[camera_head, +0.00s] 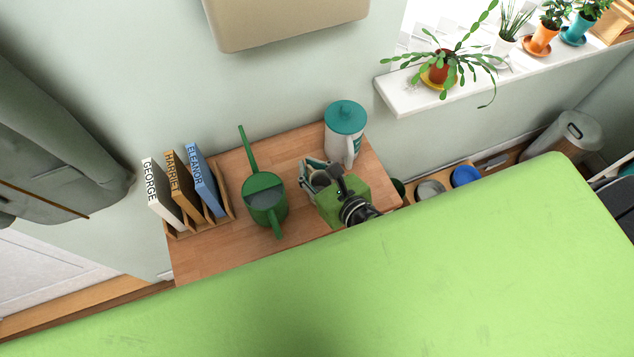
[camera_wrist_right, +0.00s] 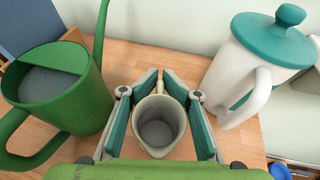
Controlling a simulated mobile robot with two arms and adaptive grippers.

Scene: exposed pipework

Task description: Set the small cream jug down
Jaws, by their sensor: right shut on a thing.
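The small cream jug (camera_wrist_right: 157,145) sits upright between the fingers of my right gripper (camera_wrist_right: 160,100) in the right wrist view. The fingers press on its sides, and its open mouth and grey inside face the camera. In the head view my right gripper (camera_head: 316,172) is over the front right of the wooden tabletop (camera_head: 215,255), and it mostly hides the jug. I cannot tell whether the jug's base touches the wood. My left gripper is not in view.
A green watering can (camera_head: 264,200) stands left of the jug. A white canister with a teal lid (camera_head: 345,118) stands behind right. Upright books (camera_head: 185,185) in a wooden rack are at the left end. Bare wood lies between these things. Bowls (camera_head: 465,176) are lower right.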

